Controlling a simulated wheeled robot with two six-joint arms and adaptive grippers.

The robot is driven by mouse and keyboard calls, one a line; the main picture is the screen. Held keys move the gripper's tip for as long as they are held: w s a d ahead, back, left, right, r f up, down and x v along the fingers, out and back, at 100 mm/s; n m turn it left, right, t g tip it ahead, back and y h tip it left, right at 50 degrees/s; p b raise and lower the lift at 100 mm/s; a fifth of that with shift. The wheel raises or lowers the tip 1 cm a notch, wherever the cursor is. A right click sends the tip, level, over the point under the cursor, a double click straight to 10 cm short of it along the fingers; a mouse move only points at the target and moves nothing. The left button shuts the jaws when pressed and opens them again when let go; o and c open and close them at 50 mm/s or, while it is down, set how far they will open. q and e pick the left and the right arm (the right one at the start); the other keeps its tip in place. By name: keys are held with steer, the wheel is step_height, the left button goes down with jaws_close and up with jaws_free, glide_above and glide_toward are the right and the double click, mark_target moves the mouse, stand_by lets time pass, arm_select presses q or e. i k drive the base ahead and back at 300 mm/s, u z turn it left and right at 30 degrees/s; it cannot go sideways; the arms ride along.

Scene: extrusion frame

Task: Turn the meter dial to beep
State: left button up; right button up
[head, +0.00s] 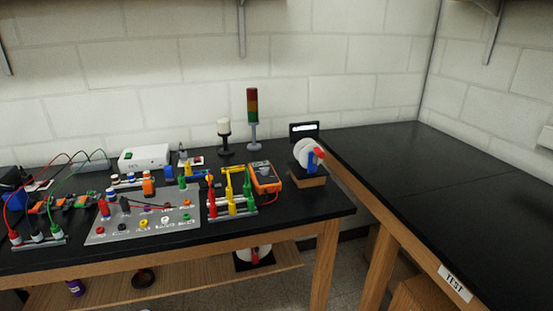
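An orange multimeter (265,178) stands tilted back on the black bench, right of the rack of colored leads. It has a dark rotary dial (265,170) on its face. The dial's setting is too small to read. Neither of my grippers shows in the head view.
The black bench (300,208) holds a grey panel (150,232) with colored knobs, a rack of red, yellow and green leads (231,200), a signal tower (252,118) and a white wheel device (308,155). A second black bench (450,185) at right is clear.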

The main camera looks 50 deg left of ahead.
mark_target(265, 171)
steer(key=u, duration=0.5)
steer(key=i, duration=0.85)
steer(key=u, duration=0.75)
